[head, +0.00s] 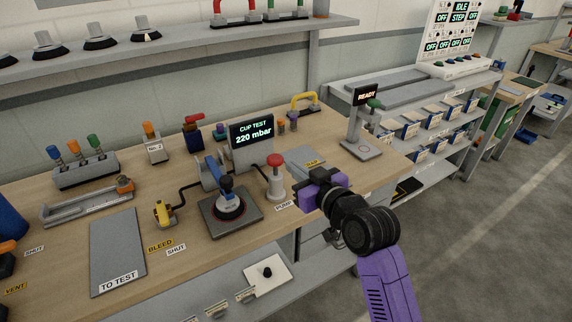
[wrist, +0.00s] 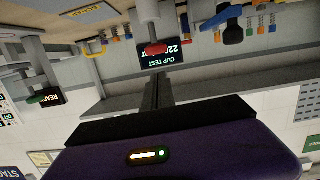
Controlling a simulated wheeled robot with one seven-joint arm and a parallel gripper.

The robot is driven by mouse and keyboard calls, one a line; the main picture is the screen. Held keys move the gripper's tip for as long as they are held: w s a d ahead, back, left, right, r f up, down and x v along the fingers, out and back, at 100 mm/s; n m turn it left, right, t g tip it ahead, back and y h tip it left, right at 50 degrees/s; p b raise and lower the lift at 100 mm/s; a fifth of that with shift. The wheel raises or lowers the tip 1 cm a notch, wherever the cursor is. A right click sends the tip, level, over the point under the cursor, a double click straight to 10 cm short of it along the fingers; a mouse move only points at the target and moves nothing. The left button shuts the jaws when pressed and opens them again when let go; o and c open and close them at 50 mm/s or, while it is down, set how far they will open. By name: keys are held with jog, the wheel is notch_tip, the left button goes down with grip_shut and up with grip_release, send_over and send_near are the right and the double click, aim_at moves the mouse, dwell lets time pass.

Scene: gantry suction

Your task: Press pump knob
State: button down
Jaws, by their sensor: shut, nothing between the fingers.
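The pump is a grey cylinder with a red round knob (head: 275,160) on top. It stands on the bench behind a PUMP label (head: 284,206), to the right of the cup test stand. In the upside-down wrist view the red knob (wrist: 155,48) shows ahead of the fingers, in front of the CUP TEST display. My gripper (head: 303,192) is shut and empty, just right of the pump in the head view and apart from the knob. Its closed fingers (wrist: 157,82) also show in the wrist view. The cup test display (head: 252,133) reads 220 mbar.
A suction cup with a blue handle (head: 227,190) sits on a dark plate left of the pump. A yellow bleed valve (head: 164,213) stands further left. A READY display post (head: 362,120) stands at the bench's right end. A grey pad (head: 305,160) lies behind my gripper.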

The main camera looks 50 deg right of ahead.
jog(key=shift+v, duration=1)
jog(key=shift+r, duration=0.1)
dwell(0.7)
jog(key=s+r+m+t+h, duration=0.2)
jog(key=s+r+h, duration=0.1)
jog(key=r, duration=0.1)
jog(key=s+a+f+n+g+y, duration=0.1)
jog(key=s+a+f+y, duration=0.1)
jog(key=s+a+f, duration=0.2)
jog(key=s+a+f+n+y, duration=0.2)
jog(key=s+a+f+y, duration=0.1)
jog(key=s+a, duration=0.7)
jog(key=s+a+f+n+g+y, duration=0.1)
jog(key=s+a+f, duration=0.4)
jog(key=s, duration=0.9)
jog(key=a+n+y, duration=0.1)
jog(key=a, duration=0.1)
jog(key=shift+a+g, duration=0.3)
jog(key=shift+a, duration=0.05)
